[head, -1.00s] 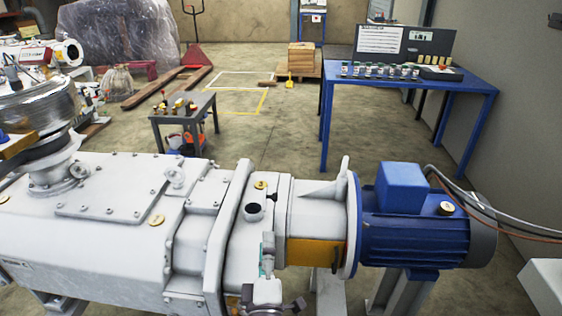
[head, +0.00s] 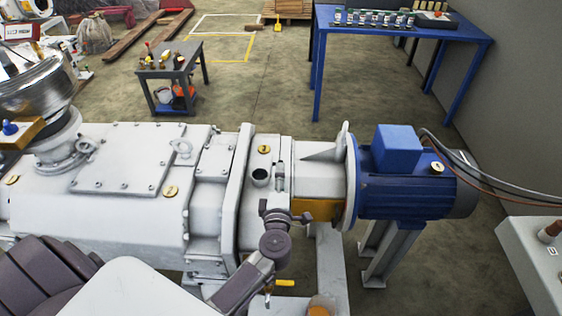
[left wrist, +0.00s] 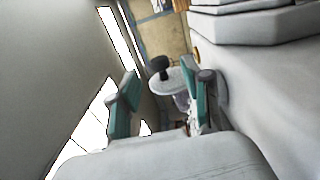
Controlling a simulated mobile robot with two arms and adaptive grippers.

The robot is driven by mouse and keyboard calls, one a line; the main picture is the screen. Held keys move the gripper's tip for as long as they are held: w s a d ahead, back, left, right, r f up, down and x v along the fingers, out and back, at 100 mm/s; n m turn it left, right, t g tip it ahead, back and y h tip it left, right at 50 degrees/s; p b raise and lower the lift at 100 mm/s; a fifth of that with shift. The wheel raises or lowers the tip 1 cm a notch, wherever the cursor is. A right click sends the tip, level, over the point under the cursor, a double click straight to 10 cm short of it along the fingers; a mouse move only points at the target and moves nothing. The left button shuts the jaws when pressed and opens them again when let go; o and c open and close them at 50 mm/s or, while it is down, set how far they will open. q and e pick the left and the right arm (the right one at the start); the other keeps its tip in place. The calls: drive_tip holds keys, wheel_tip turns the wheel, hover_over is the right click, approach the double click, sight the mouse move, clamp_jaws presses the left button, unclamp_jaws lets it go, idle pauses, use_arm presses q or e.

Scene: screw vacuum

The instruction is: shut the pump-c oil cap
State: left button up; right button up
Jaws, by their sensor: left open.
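The pump's light grey body (head: 130,205) lies across the head view, with a blue motor (head: 410,185) at its right end. A short open pipe with a dark mouth (head: 260,177) stands on top, and a small upright piece (head: 281,176) is beside it. I cannot tell whether this piece is the oil cap. My left gripper (head: 282,216) is in front of the pump, below this pipe. In the left wrist view it (left wrist: 167,80) is open, its teal-padded fingers apart. A pale round part (left wrist: 172,82) and a black knob (left wrist: 158,68) show between them, with no visible grip.
Brass plugs (head: 171,191) dot the pump top. A small grey cart (head: 165,65) and a blue table (head: 400,30) stand behind the pump, with open floor (head: 260,100) between. Cables (head: 455,160) run from the motor. A light grey box (head: 535,255) stands at the right.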

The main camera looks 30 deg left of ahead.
use_arm(q)
drive_tip(key=x, duration=0.5)
clamp_jaws()
